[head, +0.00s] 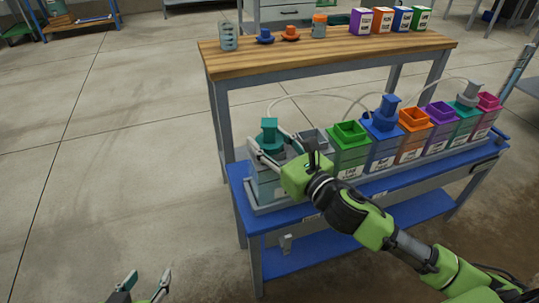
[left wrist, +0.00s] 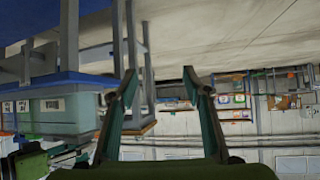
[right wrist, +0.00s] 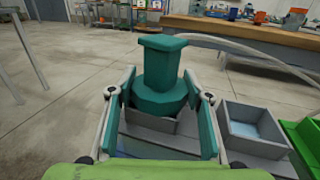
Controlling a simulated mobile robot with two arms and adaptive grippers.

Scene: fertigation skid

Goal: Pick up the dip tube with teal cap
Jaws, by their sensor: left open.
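The dip tube's teal cap (head: 269,134) stands upright on the grey-white container at the left end of the blue bench. In the right wrist view the teal cap (right wrist: 160,80) has a tall post and a wide collar, seated over a grey opening. The tube below it is hidden. My right gripper (head: 266,139) is open, with its fingers on either side of the cap's collar; I cannot tell if they touch it. My left gripper (head: 152,280) is open and empty, low at the bottom left, away from the bench.
An open grey container (right wrist: 255,130) stands right beside the capped one, then a green container (head: 348,150) and several coloured ones in a row. A pale hose (right wrist: 220,42) runs from the cap. A wooden-topped bench (head: 330,55) stands behind. Floor at left is clear.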

